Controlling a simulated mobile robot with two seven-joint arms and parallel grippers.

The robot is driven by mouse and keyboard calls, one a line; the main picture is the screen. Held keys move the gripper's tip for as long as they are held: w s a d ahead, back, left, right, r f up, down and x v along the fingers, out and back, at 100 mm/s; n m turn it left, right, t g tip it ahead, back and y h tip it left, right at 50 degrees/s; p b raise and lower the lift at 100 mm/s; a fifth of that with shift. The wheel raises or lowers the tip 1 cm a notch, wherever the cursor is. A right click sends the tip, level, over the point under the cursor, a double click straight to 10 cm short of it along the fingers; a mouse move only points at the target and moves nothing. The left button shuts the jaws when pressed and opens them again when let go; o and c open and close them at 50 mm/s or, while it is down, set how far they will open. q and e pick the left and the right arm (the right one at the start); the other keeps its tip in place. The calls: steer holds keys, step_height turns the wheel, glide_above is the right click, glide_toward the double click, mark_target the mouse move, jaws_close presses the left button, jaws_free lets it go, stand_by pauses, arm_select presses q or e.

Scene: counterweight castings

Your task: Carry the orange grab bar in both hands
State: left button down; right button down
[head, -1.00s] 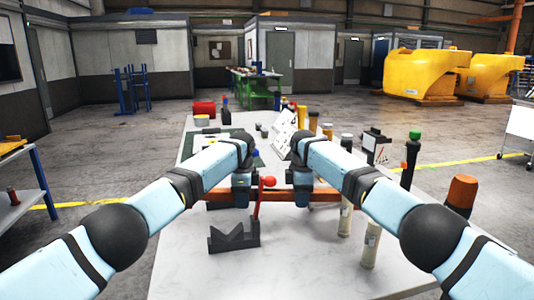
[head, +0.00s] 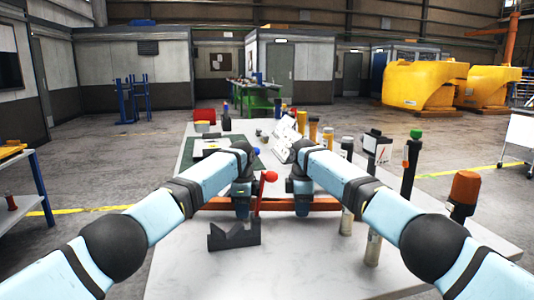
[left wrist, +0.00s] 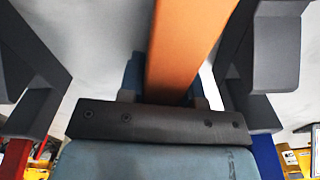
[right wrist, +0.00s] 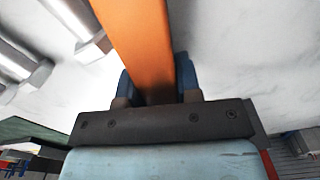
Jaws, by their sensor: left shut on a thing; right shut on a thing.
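The orange grab bar (head: 275,203) lies crosswise over the white table in the head view. Its right end reaches past my right gripper and its left end past my left gripper. My left gripper (head: 243,208) is shut on the bar, left of its middle. My right gripper (head: 303,207) is shut on it, right of the middle. The bar also runs up from between the jaws in the left wrist view (left wrist: 185,45) and in the right wrist view (right wrist: 140,40). My wrists partly hide the bar. Its height above the table is hard to tell.
A dark grey V-shaped block (head: 234,236) stands on the table (head: 300,265) nearer me. A red ball (head: 269,176) on a stalk overlaps the bar. Pale cylinders (head: 373,248), a green-capped bottle (head: 411,160) and an orange-topped one (head: 463,188) stand right. The table's front middle is clear.

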arm_select(q)
steer(key=shift+f, duration=0.45)
arm_select(e)
steer(key=shift+s+a+f, duration=0.1)
steer(key=shift+f, duration=0.4)
arm_select(q)
steer(key=c, duration=0.8)
jaws_free()
steer(key=shift+f, duration=0.1)
arm_select(e)
steer(key=c, duration=0.8)
jaws_free()
steer(key=shift+f, duration=0.15)
arm_select(q)
steer(key=shift+r, duration=0.7)
steer(key=r, duration=0.7)
steer(key=shift+s+a+r, duration=0.1)
steer(key=shift+s+r, duration=0.05)
steer(key=shift+s, duration=0.15)
steer(key=shift+w, duration=0.25)
arm_select(e)
step_height(320, 180, up, 9)
steer(key=shift+r, duration=0.15)
